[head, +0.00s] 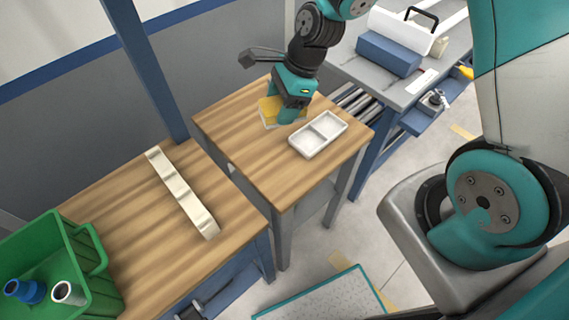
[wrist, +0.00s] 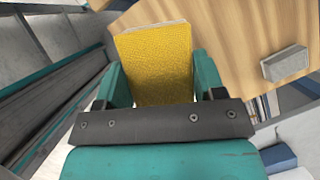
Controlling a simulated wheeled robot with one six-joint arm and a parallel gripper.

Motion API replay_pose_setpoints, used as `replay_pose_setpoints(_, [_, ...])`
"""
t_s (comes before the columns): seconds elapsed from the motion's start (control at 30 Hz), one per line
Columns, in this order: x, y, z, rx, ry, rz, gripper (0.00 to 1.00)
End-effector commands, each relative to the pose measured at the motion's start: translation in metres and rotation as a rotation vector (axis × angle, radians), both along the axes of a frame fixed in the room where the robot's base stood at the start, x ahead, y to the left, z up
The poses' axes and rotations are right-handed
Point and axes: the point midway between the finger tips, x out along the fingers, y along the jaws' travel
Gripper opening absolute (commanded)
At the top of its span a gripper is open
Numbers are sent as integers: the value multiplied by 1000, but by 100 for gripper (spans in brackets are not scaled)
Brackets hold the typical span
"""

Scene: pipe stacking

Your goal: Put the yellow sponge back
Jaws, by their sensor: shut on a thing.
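The yellow sponge (head: 270,106) is at my gripper (head: 290,100) over the back part of the middle wooden table, with a pale layer along its lower edge. I cannot tell whether it touches the table. In the wrist view, the sponge (wrist: 157,62) sits between the two teal fingers of my gripper (wrist: 163,80), which is shut on it. Part of the sponge is hidden behind the gripper in the head view. A white two-compartment tray (head: 318,135) lies just right of the gripper and looks empty.
A wavy pale rack (head: 181,190) lies on the left wooden table. A green crate (head: 95,285) holding blue and white pipe pieces stands at its front left. A grey bench (head: 425,85) with a blue-and-white box stands at the back right. The middle table's front is clear.

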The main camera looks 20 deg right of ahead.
Motion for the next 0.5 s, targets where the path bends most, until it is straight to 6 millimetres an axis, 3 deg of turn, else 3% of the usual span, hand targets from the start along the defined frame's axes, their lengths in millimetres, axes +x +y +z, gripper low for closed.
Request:
replay_pose_setpoints(0.17, [-7,1,-20,1,30,15,29])
replay_pose_setpoints(0.5, [-8,1,-114,0,29,14,29])
